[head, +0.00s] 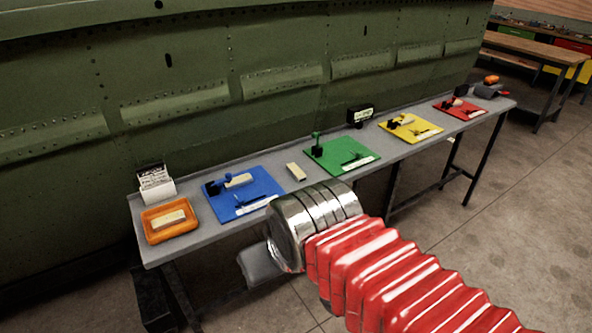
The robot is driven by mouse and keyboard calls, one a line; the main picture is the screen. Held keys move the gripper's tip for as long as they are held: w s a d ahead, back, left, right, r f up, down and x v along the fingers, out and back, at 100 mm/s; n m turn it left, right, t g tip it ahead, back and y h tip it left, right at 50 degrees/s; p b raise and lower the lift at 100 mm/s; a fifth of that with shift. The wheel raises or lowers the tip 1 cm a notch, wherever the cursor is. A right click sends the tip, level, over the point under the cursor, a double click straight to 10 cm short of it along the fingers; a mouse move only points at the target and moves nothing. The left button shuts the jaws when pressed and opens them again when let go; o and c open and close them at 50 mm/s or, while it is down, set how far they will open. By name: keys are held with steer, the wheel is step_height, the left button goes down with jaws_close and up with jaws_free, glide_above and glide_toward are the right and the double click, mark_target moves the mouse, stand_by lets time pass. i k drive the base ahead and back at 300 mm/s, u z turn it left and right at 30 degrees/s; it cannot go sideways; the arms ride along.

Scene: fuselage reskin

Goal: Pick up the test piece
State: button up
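A small beige block (296,172) lies bare on the grey bench between the blue and green mats. Another beige block (170,217) lies in an orange tray (183,232) at the bench's near left end. I cannot tell which of them is the test piece. My arm, with a red ribbed sleeve and a silver end, reaches in from the lower right, in front of the bench. A grey shape at its end, below the bench edge, seems to be my gripper (258,265). Its fingers cannot be made out, and it looks apart from both blocks.
Blue (264,187), green (326,164), yellow (424,124) and red (470,111) mats with tools line the bench (400,152). A white card holder (156,185) stands behind the tray. The green riveted fuselage (270,50) rises behind. Floor at right is clear.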

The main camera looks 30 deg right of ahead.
mark_target(297, 173)
steer(key=i, duration=0.9)
steer(key=u, duration=0.05)
